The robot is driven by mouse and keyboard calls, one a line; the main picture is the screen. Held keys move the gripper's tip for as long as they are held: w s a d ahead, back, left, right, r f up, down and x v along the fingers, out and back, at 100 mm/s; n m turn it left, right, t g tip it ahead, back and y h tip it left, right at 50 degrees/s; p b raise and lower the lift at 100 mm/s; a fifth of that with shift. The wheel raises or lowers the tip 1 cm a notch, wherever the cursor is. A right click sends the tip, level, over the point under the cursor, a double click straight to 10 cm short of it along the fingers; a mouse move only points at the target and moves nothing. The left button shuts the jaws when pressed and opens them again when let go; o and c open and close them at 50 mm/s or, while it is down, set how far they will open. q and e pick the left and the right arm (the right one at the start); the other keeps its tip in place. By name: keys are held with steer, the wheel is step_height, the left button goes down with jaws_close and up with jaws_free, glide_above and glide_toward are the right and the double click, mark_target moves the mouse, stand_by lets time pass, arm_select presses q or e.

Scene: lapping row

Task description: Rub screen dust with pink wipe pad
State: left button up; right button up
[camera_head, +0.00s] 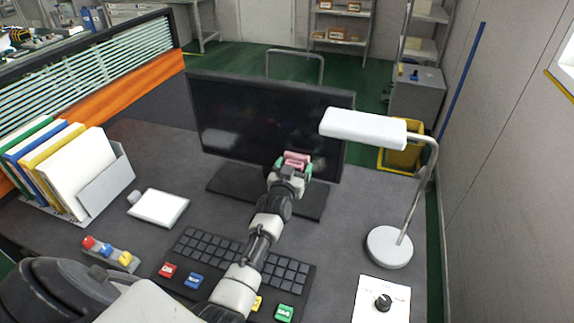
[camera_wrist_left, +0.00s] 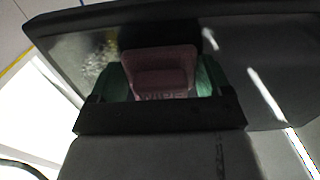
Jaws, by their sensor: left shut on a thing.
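The monitor screen (camera_head: 240,115) is dark and stands upright on the desk. My left gripper (camera_head: 293,169) is in front of its lower right part, shut on the pink wipe pad (camera_head: 297,157). In the left wrist view the pad (camera_wrist_left: 160,72) sits between the green fingers of the gripper (camera_wrist_left: 165,85), its face towards the screen (camera_wrist_left: 235,55). I cannot tell whether the pad touches the glass. A pale speckled dust patch (camera_wrist_left: 101,62) shows on the screen left of the pad in that view. My right gripper is not in view.
A white lamp (camera_head: 365,128) reaches over the desk just right of the gripper. A keyboard (camera_head: 285,270) lies below my arm.

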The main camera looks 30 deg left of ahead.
mark_target(320, 164)
arm_select(q)
steer(key=shift+w+d+p, duration=0.15)
steer(key=shift+w+d, duration=0.1)
steer(key=shift+d, duration=0.75)
steer(key=shift+w+d+p, duration=0.2)
steer(key=shift+w+d, duration=0.05)
steer(key=shift+d, duration=0.8)
steer(key=shift+w+d+p, duration=0.15)
steer(key=shift+w+d, duration=0.1)
steer(key=shift+d, duration=0.75)
steer(key=shift+w+d, duration=0.25)
steer(key=shift+d, duration=0.95)
steer(key=shift+w+d, duration=0.1)
steer(key=shift+w, duration=0.1)
steer(key=shift+s+a+r, duration=0.15)
steer(key=shift+a, duration=0.4)
steer(key=shift+s+a+r, duration=0.15)
steer(key=shift+a, duration=0.4)
steer(key=shift+s+a+p, duration=0.2)
steer(key=shift+s+a, duration=0.05)
steer(key=shift+a, duration=0.75)
steer(key=shift+s+a+p, duration=0.15)
steer(key=shift+s+a, duration=0.05)
steer(key=shift+a, duration=0.75)
steer(key=s+a, duration=0.1)
steer(key=a, duration=0.5)
steer(key=shift+s+f, duration=0.25)
steer(key=shift+s, duration=0.05)
